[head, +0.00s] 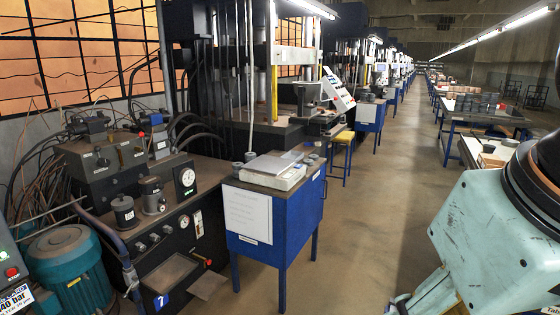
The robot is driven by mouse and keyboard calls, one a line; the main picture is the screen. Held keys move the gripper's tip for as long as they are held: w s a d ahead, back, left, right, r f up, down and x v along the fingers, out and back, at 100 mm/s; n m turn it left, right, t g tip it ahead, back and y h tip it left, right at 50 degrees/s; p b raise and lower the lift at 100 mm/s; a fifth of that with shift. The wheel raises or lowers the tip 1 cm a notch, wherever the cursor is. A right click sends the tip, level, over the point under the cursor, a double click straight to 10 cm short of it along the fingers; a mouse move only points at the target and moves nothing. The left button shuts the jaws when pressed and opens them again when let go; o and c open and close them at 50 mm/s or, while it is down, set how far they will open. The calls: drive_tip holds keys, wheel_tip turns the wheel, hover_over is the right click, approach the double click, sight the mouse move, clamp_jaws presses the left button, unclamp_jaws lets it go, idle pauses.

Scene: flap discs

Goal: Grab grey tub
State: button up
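I cannot single out a grey tub with certainty. Small dark grey round pieces, which could be tubs or discs, stand on the blue cabinet (268,225). One grey piece (237,168) is at its left edge, and another (250,157) is just behind. Dark grey stacked items (478,102) also lie on a table at the right, too small to tell apart. My gripper is not in view; only pale teal links of my arm show at the lower right.
A scale (272,172) sits on the blue cabinet. The aisle floor (385,190) is clear. Work tables (480,128) line the right side.

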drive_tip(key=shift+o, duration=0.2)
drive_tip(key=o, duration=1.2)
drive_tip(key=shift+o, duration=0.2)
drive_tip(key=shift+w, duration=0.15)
